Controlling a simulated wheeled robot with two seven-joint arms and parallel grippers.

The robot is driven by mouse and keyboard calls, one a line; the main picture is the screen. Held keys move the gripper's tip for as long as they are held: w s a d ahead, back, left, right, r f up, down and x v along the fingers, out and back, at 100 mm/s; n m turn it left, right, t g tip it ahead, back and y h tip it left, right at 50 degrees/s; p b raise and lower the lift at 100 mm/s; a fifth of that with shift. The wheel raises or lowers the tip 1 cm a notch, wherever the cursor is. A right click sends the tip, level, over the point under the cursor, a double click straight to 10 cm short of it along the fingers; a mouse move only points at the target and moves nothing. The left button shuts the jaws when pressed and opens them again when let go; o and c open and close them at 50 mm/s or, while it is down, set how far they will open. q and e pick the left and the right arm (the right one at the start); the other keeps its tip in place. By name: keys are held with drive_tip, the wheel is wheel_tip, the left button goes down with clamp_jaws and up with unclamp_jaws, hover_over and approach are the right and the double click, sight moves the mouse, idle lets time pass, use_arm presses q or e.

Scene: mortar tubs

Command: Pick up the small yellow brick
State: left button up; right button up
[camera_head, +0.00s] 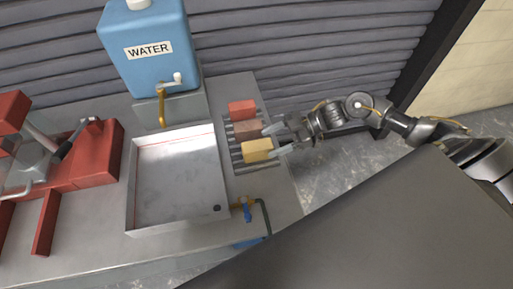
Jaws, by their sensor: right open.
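The small yellow brick (256,150) lies on a dark slatted rack (236,160) right of the metal sink, nearest in a row of three bricks. One finger is by the brown brick's right end and the other is by the yellow brick's right end. I cannot tell whether they touch. My left gripper is not in view.
A shallow metal sink (131,190) stands left of the rack. A blue water tank (150,75) with a tap is behind it. A red machine (95,160) stands at the left. A pipe with a blue-handled valve (247,210) is at the counter's front. A grey panel fills the lower right.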

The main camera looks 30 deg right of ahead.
sight(257, 149)
drive_tip(key=shift+w+a+f, duration=0.1)
drive_tip(key=shift+a+f, duration=0.05)
drive_tip(key=shift+a, duration=0.15)
drive_tip(key=p+x, duration=0.1)
drive_tip(key=x, duration=0.1)
drive_tip(key=p+x, duration=0.1)
drive_tip(key=x, duration=0.1)
drive_tip(key=shift+a, duration=0.35)
drive_tip(key=shift+a+f, duration=0.25)
drive_tip(key=shift+c, duration=0.2)
drive_tip(key=c, duration=1.3)
drive_tip(key=shift+r, duration=0.1)
